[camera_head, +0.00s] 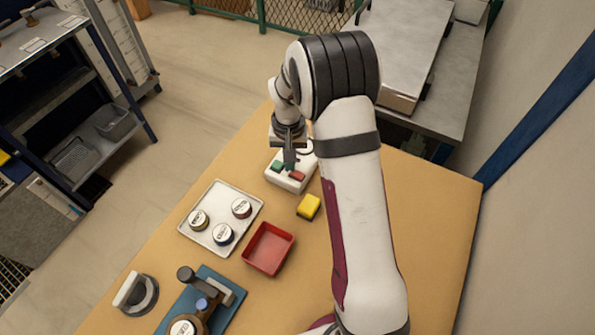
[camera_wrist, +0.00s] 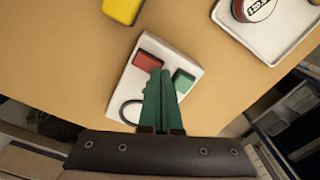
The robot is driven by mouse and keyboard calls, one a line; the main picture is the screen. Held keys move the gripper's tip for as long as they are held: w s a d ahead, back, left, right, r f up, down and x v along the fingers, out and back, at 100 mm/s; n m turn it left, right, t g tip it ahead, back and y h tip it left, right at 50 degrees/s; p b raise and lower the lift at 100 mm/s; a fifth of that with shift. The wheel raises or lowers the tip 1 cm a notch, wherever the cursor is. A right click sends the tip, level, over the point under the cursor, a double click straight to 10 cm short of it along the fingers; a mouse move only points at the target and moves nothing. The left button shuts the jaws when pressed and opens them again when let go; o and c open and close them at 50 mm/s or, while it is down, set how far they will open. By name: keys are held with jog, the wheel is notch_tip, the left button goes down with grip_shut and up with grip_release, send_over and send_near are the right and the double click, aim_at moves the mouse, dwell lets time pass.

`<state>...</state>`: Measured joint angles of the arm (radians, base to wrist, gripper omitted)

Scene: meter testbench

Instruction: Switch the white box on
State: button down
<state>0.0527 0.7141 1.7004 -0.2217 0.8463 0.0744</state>
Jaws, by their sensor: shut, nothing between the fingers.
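The white box (camera_head: 285,182) stands on the tan table near its far edge. It has a green button (camera_head: 277,166) on its left and a red button (camera_head: 297,176) on its right. My gripper (camera_head: 289,163) is over the box, fingers pointing down. In the wrist view the white box (camera_wrist: 165,56) shows the red button (camera_wrist: 147,60) and the green button (camera_wrist: 183,81), with a dark ring (camera_wrist: 130,111) partly behind the fingers. The shut green fingers (camera_wrist: 160,75) end between the two buttons in this view. I cannot tell whether they touch the box.
A yellow block (camera_head: 309,207) and a red tray (camera_head: 268,249) are nearer to me. A metal tray (camera_head: 190,232) with three round meters is to the left. A blue-based device (camera_head: 232,297) stands at the front. The table's right side (camera_head: 440,220) is clear.

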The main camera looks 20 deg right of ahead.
jog(key=shift+f, duration=0.2)
dwell(0.4)
jog(key=shift+r, duration=2.95)
jog(key=shift+s+r, duration=0.2)
jog(key=shift+r, duration=0.1)
jog(key=s+a+r, duration=0.2)
jog(key=s+r, duration=0.5)
jog(key=s, duration=0.1)
jog(key=s+a+r+y, duration=0.1)
jog(key=s+a, duration=0.1)
jog(key=s, duration=0.8)
jog(key=s+a+r+m, duration=0.1)
jog(key=s+r, duration=0.1)
jog(key=s, duration=0.9)
jog(key=shift+s+a+r+m+y, duration=0.2)
jog(key=shift+s+a+m+y, duration=0.1)
jog(key=shift+a+y, duration=0.1)
